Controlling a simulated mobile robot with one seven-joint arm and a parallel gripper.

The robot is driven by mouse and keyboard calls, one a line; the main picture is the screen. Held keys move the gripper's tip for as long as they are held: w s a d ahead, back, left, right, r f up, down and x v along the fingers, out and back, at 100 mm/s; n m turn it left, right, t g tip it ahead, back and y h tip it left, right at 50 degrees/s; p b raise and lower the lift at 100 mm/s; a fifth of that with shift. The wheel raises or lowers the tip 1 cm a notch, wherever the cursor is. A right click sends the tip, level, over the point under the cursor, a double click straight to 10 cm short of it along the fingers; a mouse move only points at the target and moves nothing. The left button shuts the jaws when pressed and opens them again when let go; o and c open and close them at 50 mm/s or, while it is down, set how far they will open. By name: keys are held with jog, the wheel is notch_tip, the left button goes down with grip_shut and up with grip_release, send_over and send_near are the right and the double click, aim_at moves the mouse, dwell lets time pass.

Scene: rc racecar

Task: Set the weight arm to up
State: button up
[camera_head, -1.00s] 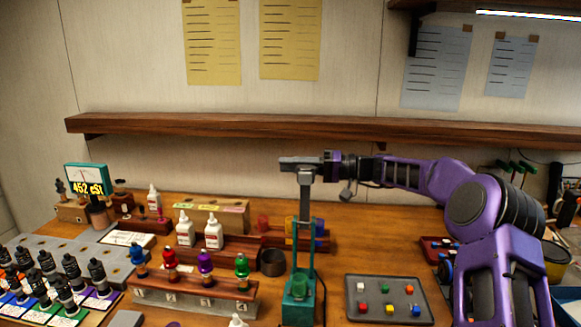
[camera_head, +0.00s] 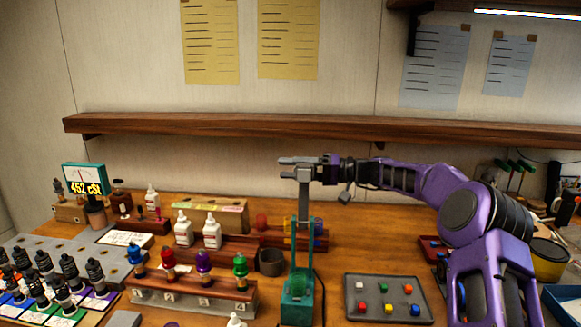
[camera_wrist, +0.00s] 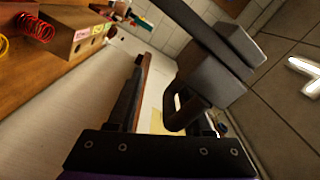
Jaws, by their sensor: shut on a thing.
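The weight arm (camera_head: 304,204) is a grey bar that stands upright on a green stand (camera_head: 298,302) in the head view. My gripper (camera_head: 296,167) reaches in from the right at the bar's top and is shut on it. In the wrist view, a grey block (camera_wrist: 212,80) with a dark loop shows close to my fingers; its link to the arm is partly hidden. The bar's top end is partly covered by my fingers.
A tray with coloured cubes (camera_head: 387,297) lies right of the stand. A wooden rack with coloured knobs (camera_head: 192,291) and white bottles (camera_head: 212,232) stand to its left. A meter (camera_head: 85,178) reads 452 cSt. A wooden shelf (camera_head: 300,126) runs above my gripper.

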jog(key=shift+r, duration=0.2)
dwell(0.3)
jog(key=d, duration=1.7)
jog(key=shift+s+d, duration=0.15)
jog(key=shift+s, duration=0.2)
